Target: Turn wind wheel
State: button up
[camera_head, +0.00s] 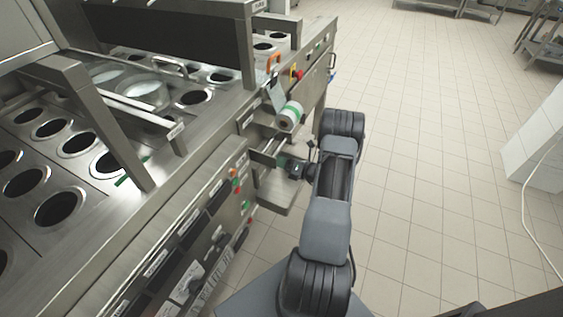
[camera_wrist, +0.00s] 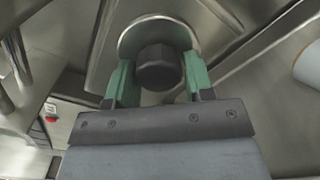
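In the wrist view a dark, faceted knob, which looks like the wind wheel (camera_wrist: 158,66), sits in front of a round metal disc (camera_wrist: 130,38) on the machine. The green fingers of my gripper (camera_wrist: 160,80) stand one on each side of the knob, very close to its sides. I cannot tell whether they press on it or leave a small gap. In the head view my gripper (camera_head: 284,161) is at the machine's side, below a white and green film roll (camera_head: 290,116). The knob is too small and covered to make out there.
The cup filling machine (camera_head: 200,135), with rows of round holes, fills the left. In the wrist view a red button (camera_wrist: 50,118) shows at left. The tiled floor (camera_head: 430,150) at right is clear.

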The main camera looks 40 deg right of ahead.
jog(key=o, duration=0.3)
jog(key=v, duration=1.3)
jog(key=shift+s+d, duration=0.2)
jog(key=shift+s, duration=0.15)
jog(key=s+a+n+g+y+p, duration=0.2)
jog(key=s+a+n+g+y, duration=0.15)
jog(key=a+n+g, duration=0.7)
jog(key=a+r+n+h+p, duration=0.3)
jog(key=a+r+n, duration=0.3)
jog(key=r+n, duration=0.3)
jog(key=s+a+r+n+g+h+p, duration=0.1)
jog(key=a+r+n+h+p, duration=0.3)
jog(key=r+n, duration=0.6)
jog(key=s+a+r+n+h+p, duration=0.1)
jog(key=a+r+n+h+p, duration=0.3)
jog(key=a+r+n, duration=0.5)
notch_tip(320, 180, up, 7)
jog(key=shift+a+r+n+g+h, duration=0.15)
jog(key=shift+n+g+h, duration=0.25)
jog(key=shift+n, duration=0.35)
